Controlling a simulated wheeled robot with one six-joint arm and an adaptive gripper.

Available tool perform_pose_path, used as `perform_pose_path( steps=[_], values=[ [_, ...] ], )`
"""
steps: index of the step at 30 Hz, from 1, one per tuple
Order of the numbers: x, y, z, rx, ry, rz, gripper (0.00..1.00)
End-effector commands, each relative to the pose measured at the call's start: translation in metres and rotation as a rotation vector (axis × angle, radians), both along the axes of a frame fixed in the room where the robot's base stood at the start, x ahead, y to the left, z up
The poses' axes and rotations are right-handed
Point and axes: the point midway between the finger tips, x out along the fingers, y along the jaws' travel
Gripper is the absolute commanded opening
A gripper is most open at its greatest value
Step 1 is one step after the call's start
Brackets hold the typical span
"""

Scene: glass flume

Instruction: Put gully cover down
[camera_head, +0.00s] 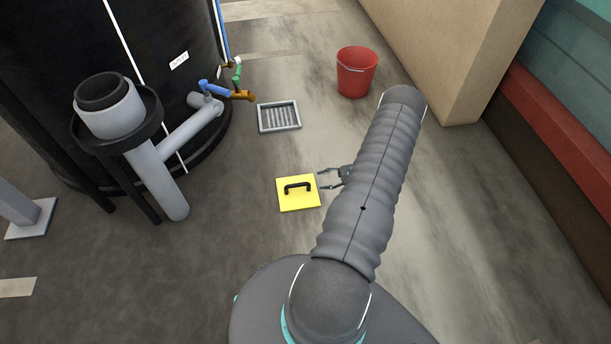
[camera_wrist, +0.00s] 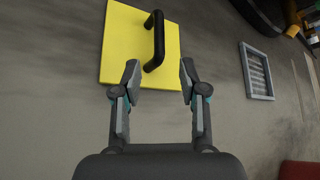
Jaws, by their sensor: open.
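The gully cover (camera_head: 298,199) is a yellow square plate with a black bar handle (camera_head: 298,187) on top. It lies on the floor in the head view, below the grated gully (camera_head: 279,117) and apart from it. My gripper (camera_head: 322,178) is at the right edge of the cover in that view, with its jaws spread. In the wrist view the cover (camera_wrist: 128,45) is ahead of my open fingers (camera_wrist: 158,75), and the near end of the handle (camera_wrist: 153,62) is between the fingertips. Nothing is clamped. The gully (camera_wrist: 257,72) shows at the right there, its grating uncovered.
A large black tank (camera_head: 120,60) with grey pipework (camera_head: 180,135) and a blue-handled tap (camera_head: 222,90) stands at left. A red bucket (camera_head: 356,74) stands at upper right by a beige wall (camera_head: 450,50). The floor between cover and gully is clear.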

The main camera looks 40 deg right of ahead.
Motion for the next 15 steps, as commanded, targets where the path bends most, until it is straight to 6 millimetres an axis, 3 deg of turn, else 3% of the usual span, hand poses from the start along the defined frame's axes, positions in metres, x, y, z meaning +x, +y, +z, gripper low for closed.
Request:
perform_pose_path(
  steps=[4, 7, 11, 15],
  values=[
    [0.001, -0.001, 0.004, -0.004, 0.000, 0.007, 0.42],
    [0.010, 0.002, 0.020, -0.024, 0.000, 0.041, 0.42],
    [0.030, 0.013, 0.065, -0.079, 0.005, 0.141, 0.42],
    [0.054, 0.035, 0.124, -0.161, 0.013, 0.275, 0.42]
  ],
)
